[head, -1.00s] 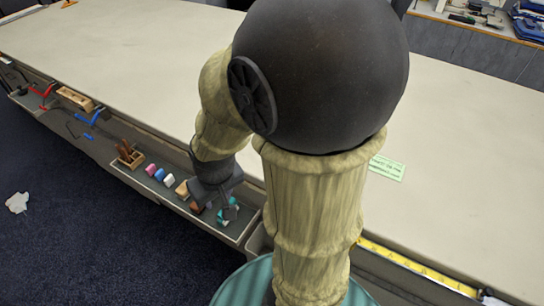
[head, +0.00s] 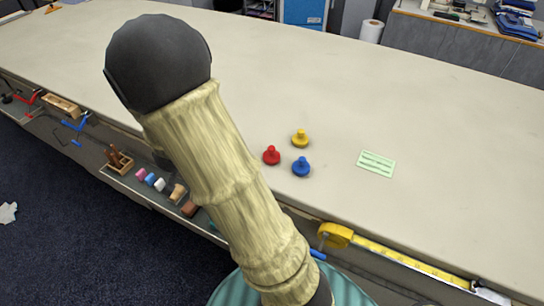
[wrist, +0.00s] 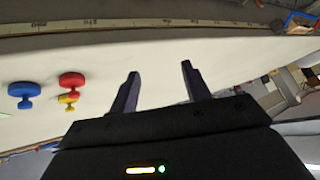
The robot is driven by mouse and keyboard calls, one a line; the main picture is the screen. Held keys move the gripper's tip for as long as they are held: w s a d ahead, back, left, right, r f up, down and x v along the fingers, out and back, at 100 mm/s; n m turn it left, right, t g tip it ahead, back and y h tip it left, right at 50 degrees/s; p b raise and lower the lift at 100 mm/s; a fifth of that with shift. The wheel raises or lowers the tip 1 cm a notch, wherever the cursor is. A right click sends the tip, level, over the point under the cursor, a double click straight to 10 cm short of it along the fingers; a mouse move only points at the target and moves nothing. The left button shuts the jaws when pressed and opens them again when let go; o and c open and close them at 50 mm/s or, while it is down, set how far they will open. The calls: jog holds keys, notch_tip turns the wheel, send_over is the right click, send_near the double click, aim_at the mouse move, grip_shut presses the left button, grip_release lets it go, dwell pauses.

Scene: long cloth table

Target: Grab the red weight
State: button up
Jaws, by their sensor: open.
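The red weight (head: 271,156) is a small knobbed disc standing on the cloth table (head: 430,110) in the head view, just right of my arm. A yellow weight (head: 300,139) and a blue weight (head: 301,167) stand close beside it. In the wrist view the picture is upside down, and the red weight (wrist: 72,78) shows at the left, partly overlapping the yellow one (wrist: 68,102), with the blue one (wrist: 20,92) further left. My gripper (wrist: 158,68) is open and empty, with the weights off to the left of its fingers. In the head view my gripper is hidden behind my arm.
A green note (head: 376,163) lies right of the weights. A yellow tape measure (head: 338,235) lies along the table's near edge. A lower tray (head: 128,178) holds blocks and a wooden holder (head: 117,160).

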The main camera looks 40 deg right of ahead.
jog(key=s+d+f+m+g+h, duration=0.4)
jog(key=d+m+g+h, duration=0.3)
jog(key=d+m+h, duration=0.2)
jog(key=shift+s+d+f+h, duration=0.2)
jog(key=shift+d+h, duration=0.15)
jog(key=shift+h, duration=0.35)
jog(key=p, duration=0.2)
send_near(271, 154)
jog(key=d, duration=0.2)
jog(key=w+d, duration=0.1)
jog(key=d, duration=0.1)
jog(key=shift+d+f, duration=0.2)
jog(key=shift+d, duration=0.2)
jog(key=shift+s, duration=0.1)
jog(key=shift+d, duration=0.1)
